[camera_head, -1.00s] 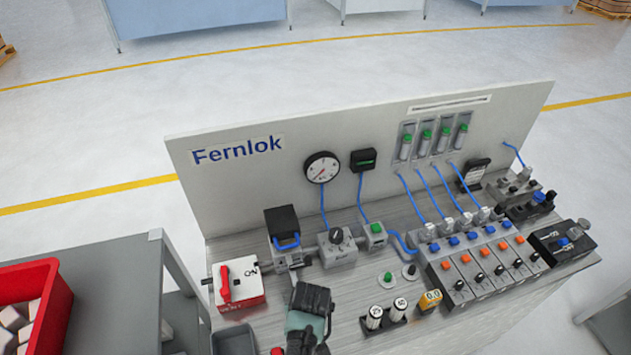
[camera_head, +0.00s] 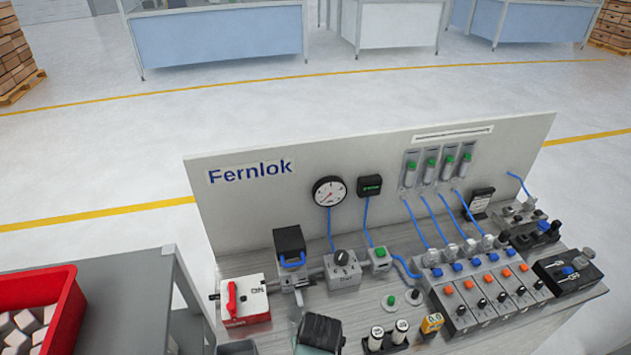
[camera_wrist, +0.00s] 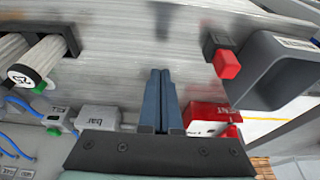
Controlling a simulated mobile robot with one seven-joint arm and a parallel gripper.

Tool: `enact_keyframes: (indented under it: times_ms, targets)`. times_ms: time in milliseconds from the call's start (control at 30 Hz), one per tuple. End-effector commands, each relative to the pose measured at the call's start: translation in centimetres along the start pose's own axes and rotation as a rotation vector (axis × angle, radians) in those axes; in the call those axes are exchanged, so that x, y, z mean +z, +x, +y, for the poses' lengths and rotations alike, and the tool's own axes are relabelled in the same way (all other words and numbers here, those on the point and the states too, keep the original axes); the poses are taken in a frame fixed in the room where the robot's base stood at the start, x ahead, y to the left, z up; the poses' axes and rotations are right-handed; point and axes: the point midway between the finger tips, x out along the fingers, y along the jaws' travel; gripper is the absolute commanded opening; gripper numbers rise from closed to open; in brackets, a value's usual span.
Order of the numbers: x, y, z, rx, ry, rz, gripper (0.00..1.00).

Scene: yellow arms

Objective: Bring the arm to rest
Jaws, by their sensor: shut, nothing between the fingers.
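My gripper shows in the wrist view (camera_wrist: 161,100) with its two blue-grey fingers together and nothing between them. It hangs over the grey bench top (camera_wrist: 130,60), apart from the parts there. The switch box also shows in the wrist view (camera_wrist: 205,118), right of the fingers.
The Fernlok panel (camera_head: 300,210) carries a gauge (camera_head: 329,192) and blue tubes. A valve row (camera_head: 480,290) stands at the right. A red crate (camera_head: 62,310) of blocks is at left. A grey bin (camera_wrist: 275,70) lies right in the wrist view.

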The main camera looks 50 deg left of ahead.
Motion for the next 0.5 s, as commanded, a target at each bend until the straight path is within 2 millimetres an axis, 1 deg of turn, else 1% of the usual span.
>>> enact_keyframes:
  times_ms: [100, 300, 500]
  targets:
    - [-0.1, -2.1, 0.0, 0.002, -0.001, 0.003, 0.0]
    - [-0.1, -5.1, 0.0, 0.002, -0.001, 0.003, 0.0]
    - [0.0, -6.8, 0.0, 0.0, -0.001, 0.001, 0.0]
